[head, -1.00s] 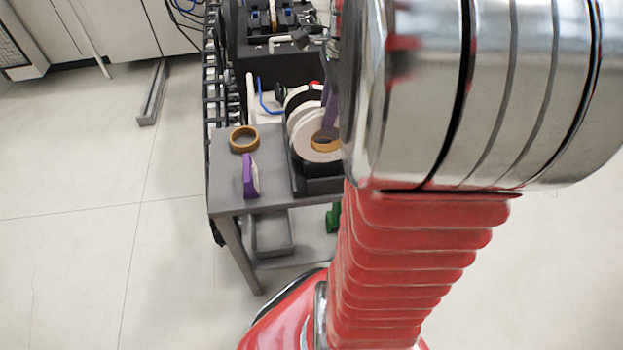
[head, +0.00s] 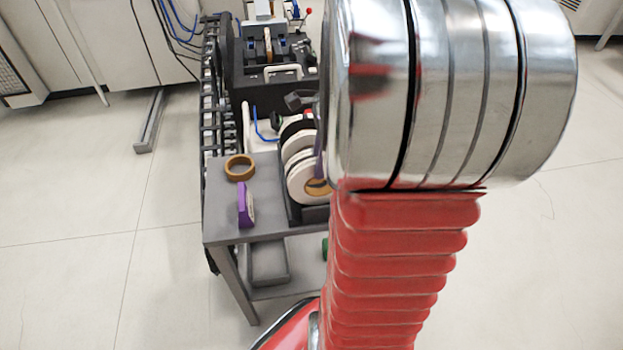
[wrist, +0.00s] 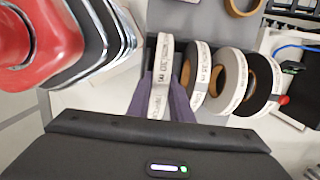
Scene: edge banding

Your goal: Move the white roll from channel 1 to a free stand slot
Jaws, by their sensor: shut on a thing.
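In the wrist view my gripper (wrist: 165,107) has its purple fingers closed around a white roll (wrist: 160,75), seen edge-on with print on its rim. More rolls stand in a row just to its right: a white roll (wrist: 201,80), another white roll with a brown core (wrist: 231,85) and a black-sided roll (wrist: 264,85). In the head view the white rolls (head: 298,168) stand at the black stand (head: 311,214), partly behind my arm. A purple finger shows beside the front roll. I cannot tell whether the held roll touches the stand, and the slots are mostly hidden.
A grey table (head: 270,228) carries the stand. A black machine (head: 270,80) stands behind. Open floor lies left of the table.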

